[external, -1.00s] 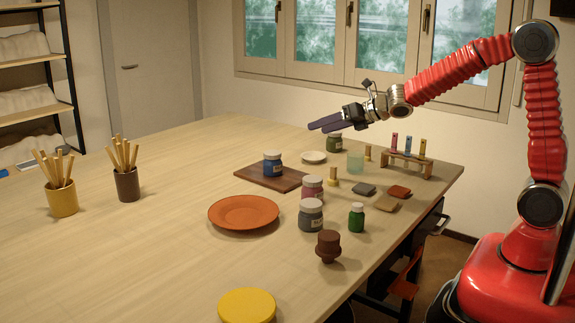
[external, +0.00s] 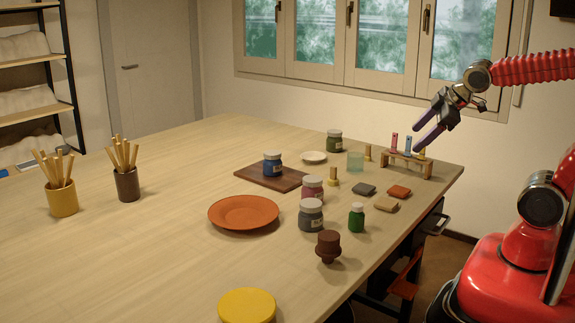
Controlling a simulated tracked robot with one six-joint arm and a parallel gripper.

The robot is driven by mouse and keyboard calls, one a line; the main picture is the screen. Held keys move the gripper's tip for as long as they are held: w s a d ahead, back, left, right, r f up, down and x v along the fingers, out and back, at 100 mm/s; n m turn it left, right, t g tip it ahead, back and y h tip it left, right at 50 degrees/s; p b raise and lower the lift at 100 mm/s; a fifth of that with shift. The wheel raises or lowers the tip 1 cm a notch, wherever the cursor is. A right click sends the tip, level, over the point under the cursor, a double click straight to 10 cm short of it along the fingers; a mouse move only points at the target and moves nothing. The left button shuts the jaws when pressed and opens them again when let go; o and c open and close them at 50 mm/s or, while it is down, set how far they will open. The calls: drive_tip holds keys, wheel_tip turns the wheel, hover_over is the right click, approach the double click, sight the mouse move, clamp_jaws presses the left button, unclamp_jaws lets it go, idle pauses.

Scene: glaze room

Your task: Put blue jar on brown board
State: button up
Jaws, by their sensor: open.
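The blue jar (external: 272,164) with a pale lid stands upright on the brown board (external: 254,181), near the board's back middle. The board lies flat on the table. My gripper (external: 421,142) is open and empty at the right, up by the test tube rack, well away from the jar. Its fingers point down and to the left.
Below my gripper is a wooden rack (external: 408,163) of colored tubes.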

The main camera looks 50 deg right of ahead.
drive_tip(key=s+a+f+m+g+y, duration=0.1)
drive_tip(key=s+a+f+m, duration=0.1)
drive_tip(key=s+m, duration=0.4)
drive_tip(key=s, duration=0.3)
drive_tip(key=shift+s+a+f+g, duration=0.25)
drive_tip(key=shift+s+a+g, duration=0.1)
drive_tip(key=shift+a+g, duration=0.05)
